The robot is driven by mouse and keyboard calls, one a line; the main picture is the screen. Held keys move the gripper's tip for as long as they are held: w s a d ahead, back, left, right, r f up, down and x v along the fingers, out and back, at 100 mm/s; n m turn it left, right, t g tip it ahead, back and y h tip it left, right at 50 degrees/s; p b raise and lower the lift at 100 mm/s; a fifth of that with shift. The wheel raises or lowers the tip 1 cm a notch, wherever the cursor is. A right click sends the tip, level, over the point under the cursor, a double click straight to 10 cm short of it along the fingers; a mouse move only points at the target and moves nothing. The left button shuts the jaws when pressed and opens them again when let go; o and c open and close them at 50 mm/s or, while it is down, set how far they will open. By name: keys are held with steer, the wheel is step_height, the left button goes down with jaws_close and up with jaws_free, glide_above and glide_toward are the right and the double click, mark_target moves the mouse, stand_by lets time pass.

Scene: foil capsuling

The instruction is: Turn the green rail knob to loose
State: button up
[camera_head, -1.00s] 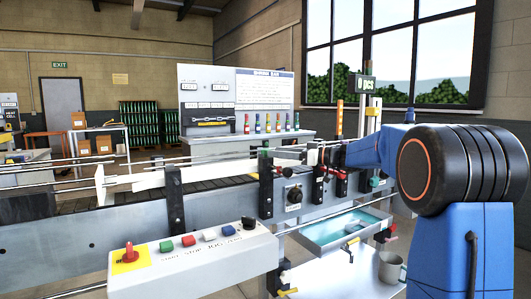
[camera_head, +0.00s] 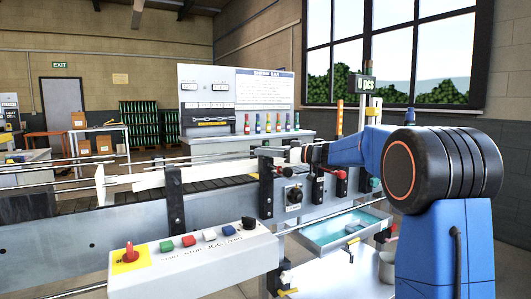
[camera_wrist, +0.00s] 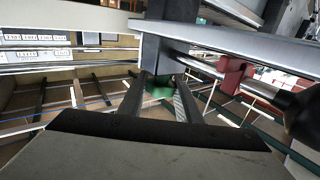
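The green rail knob (camera_wrist: 160,91) shows in the wrist view under a dark upright bracket, between the tips of my two fingers. My gripper (camera_wrist: 162,84) points at it with the fingers apart, one on each side. I cannot tell whether they press on the knob or leave a small gap. In the head view my gripper (camera_head: 272,151) reaches left from my arm to the top of a black rail bracket (camera_head: 266,190). The knob is mostly hidden there by my gripper, so its setting cannot be read.
A red knob (camera_wrist: 234,74) is on another bracket to the right in the wrist view. Metal guide rails (camera_wrist: 220,38) cross close above my fingers. A control box (camera_head: 195,262) with coloured buttons fronts the conveyor. A blue tray (camera_head: 345,231) lies below right.

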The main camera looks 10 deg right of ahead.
steer(key=shift+n+g+y, duration=0.3)
steer(key=shift+g, duration=0.1)
steer(key=n+g+y, duration=0.2)
steer(key=n+g, duration=0.1)
steer(key=g, duration=0.1)
steer(key=shift+g, duration=0.4)
steer(key=shift+s+n+g+y, duration=0.1)
steer(key=shift+n+g+y, duration=0.4)
steer(key=shift+n+g, duration=1.75)
steer(key=shift+g, duration=0.65)
steer(key=o, duration=1)
steer(key=shift+o, duration=0.2)
steer(key=d, duration=0.7)
steer(key=shift+d, duration=0.3)
